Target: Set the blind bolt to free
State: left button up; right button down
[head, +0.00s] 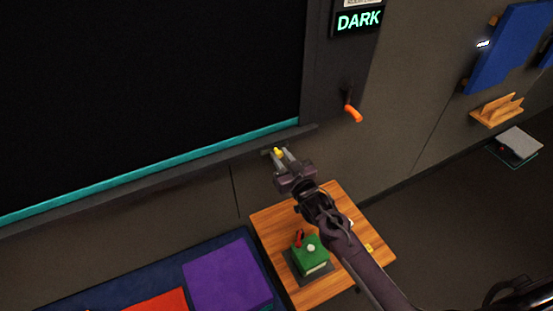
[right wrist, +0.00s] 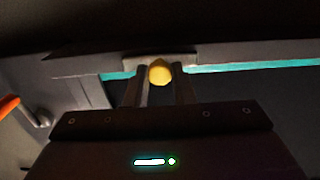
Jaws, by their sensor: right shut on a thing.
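A small yellow knob (head: 278,152) sits at the lower edge of the dark window blind (head: 150,90), under the teal strip; I take it to be the blind bolt. My right gripper (head: 280,155) reaches up to it with its fingers on either side. In the right wrist view the yellow knob (right wrist: 159,72) shows between the two fingertips (right wrist: 160,82), and the fingers are shut on it. The bolt's own position marks are not visible. My left gripper is not in view.
An orange-handled crank (head: 352,113) juts from the wall right of the blind, below a lit sign (head: 358,20) reading DARK. A wooden table (head: 270,222) below carries a green box (head: 311,254) with a red lever. A purple cushion (head: 226,275) lies at lower left.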

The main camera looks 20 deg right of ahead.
jog(key=c, duration=1.4)
grip_release()
jog(key=shift+d, duration=0.2)
jog(key=shift+c, duration=0.2)
jog(key=shift+o, duration=1)
jog(key=shift+d, duration=0.1)
jog(key=shift+s, duration=0.2)
jog(key=s+d+b, duration=0.1)
jog(key=s+b, duration=0.1)
jog(key=s, duration=0.5)
jog(key=shift+d, duration=0.25)
jog(key=shift+s, duration=0.1)
